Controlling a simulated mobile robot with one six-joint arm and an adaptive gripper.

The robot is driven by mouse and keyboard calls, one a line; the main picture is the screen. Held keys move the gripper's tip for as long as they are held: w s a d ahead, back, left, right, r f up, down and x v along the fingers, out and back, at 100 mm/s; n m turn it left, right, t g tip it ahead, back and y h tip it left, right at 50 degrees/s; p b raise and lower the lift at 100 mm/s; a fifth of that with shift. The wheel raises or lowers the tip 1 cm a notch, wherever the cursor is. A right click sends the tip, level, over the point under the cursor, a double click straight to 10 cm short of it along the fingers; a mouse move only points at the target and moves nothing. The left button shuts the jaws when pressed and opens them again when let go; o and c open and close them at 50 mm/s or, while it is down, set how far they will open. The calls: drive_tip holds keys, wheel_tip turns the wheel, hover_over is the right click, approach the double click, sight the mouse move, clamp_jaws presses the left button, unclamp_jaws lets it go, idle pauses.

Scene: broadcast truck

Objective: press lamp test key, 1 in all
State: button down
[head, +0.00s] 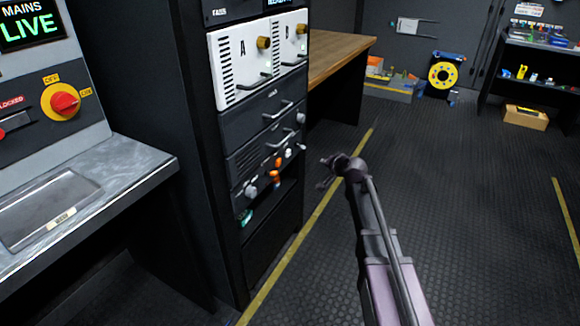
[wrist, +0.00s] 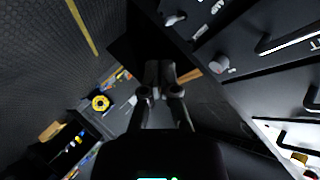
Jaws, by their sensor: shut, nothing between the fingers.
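I cannot pick out a key marked lamp test in either view. The black equipment rack (head: 262,190) stands left of centre in the head view, with white A and B modules, dark drawers with handles, and a lower panel with knobs and orange parts. My gripper (head: 326,172) is just right of the rack in the picture, over the floor, and looks small and dark there. In the wrist view my gripper (wrist: 159,72) has its fingers together with nothing between them. The rack front (wrist: 262,65) fills the right of that view, with handles and knobs, apart from the fingers.
A wooden worktop (head: 340,55) lies behind the rack. A yellow cable reel (head: 444,73) and shelves stand far back. The floor (head: 480,200) at the right is clear.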

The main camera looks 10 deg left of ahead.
sight(288, 153)
drive_tip(key=w+a+f+m+t+b, duration=0.2)
drive_tip(key=w+a+f+t+b, duration=0.1)
drive_tip(key=w+f+b, duration=0.2)
drive_tip(key=w+b, duration=0.2)
drive_tip(key=b, duration=0.1)
drive_tip(key=shift+f+m+b, duration=0.35)
drive_tip(key=shift+m, duration=0.05)
drive_tip(key=shift+w+a, duration=0.1)
drive_tip(key=shift+a, duration=0.15)
drive_tip(key=w+a, duration=0.2)
drive_tip(key=a, duration=0.6)
drive_tip(key=shift+w, duration=0.4)
drive_tip(key=shift+w+a, duration=0.35)
drive_tip(key=shift+a, duration=0.45)
idle(2.5)
drive_tip(key=shift+s+d, duration=0.1)
drive_tip(key=shift+d, duration=0.1)
drive_tip(key=shift+s+d, duration=0.2)
drive_tip(key=shift+d, duration=0.4)
drive_tip(key=shift+d, duration=0.1)
